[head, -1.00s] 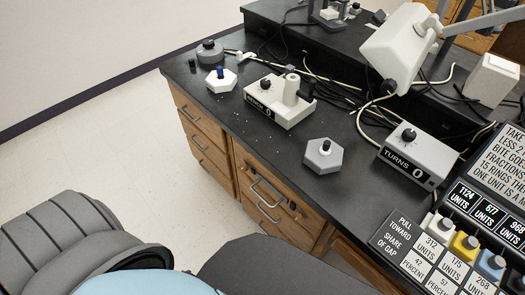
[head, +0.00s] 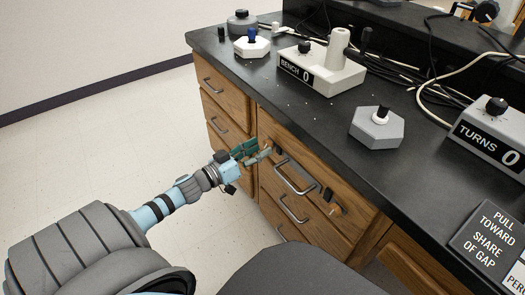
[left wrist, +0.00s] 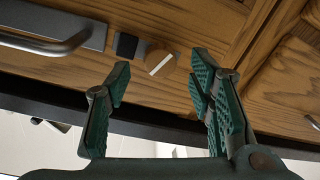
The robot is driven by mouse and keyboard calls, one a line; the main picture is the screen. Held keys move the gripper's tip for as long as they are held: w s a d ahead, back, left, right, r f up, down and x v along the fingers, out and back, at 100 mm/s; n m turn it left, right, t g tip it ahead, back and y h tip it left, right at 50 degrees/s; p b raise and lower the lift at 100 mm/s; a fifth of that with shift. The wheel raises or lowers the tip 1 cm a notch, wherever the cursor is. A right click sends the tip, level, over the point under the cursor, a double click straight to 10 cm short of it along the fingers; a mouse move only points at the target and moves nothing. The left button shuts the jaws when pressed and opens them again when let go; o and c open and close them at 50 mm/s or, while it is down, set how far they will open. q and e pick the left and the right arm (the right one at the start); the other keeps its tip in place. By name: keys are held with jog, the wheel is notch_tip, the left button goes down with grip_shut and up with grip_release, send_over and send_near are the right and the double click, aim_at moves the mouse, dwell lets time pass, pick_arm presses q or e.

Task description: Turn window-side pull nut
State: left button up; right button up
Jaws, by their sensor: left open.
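A small round wooden nut with a pale stripe across its face (left wrist: 160,62) sits on the wooden drawer front in the left wrist view. A dark square (left wrist: 126,45) is beside it, then a grey handle plate (left wrist: 85,34). My left gripper (head: 254,151), with green fingers, is open near the left end of the upper drawer front. In the left wrist view its fingers stand either side of the nut in the picture, apart from it. A second nut (head: 336,210) is at the drawer's right end. My right gripper is out of view.
Drawer handles (head: 294,180) stick out from the wooden cabinet. On the black benchtop (head: 330,112) stand a BENCH counter box (head: 320,75), a grey hexagonal base with a knob (head: 377,127) and a TURNS box (head: 490,135). The floor at left is clear.

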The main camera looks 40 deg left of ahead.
pick_arm(q)
jog(key=shift+x, duration=1.1)
jog(key=shift+r, duration=0.1)
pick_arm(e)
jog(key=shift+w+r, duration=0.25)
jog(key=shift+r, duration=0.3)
pick_arm(q)
jog(key=shift+c, duration=0.6)
jog(key=c, duration=1)
jog(key=shift+c, duration=0.2)
